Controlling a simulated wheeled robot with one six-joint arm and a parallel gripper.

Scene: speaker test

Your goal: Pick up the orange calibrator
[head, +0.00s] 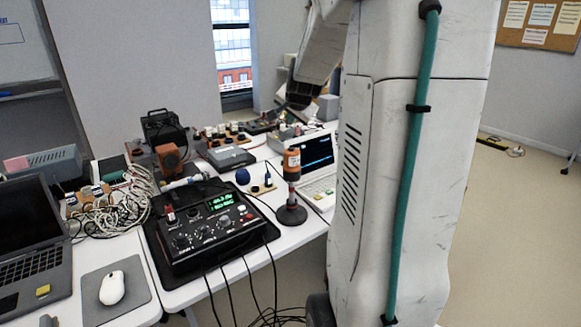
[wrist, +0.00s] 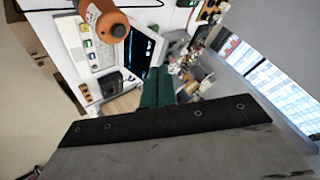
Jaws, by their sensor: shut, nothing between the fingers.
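The orange calibrator (head: 292,158) is a small orange cylinder with a pale label. It sits upright on top of a thin post with a dark round base (head: 291,216), near the front edge of the table. In the wrist view the orange calibrator (wrist: 107,20) shows at the top left, seen from above, apart from my fingers. My gripper (wrist: 157,74) is shut and empty, its green fingers together. In the head view my gripper (head: 299,96) is a dark shape above the table, higher in the picture than the calibrator; its fingertips are hard to make out.
An open laptop (head: 318,152) stands just behind the calibrator. A black control box (head: 215,235) with green digits is to its left, with cables hanging off the front. Tangled white cables (head: 125,200), a mouse (head: 112,287) and another laptop (head: 30,235) are further left.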

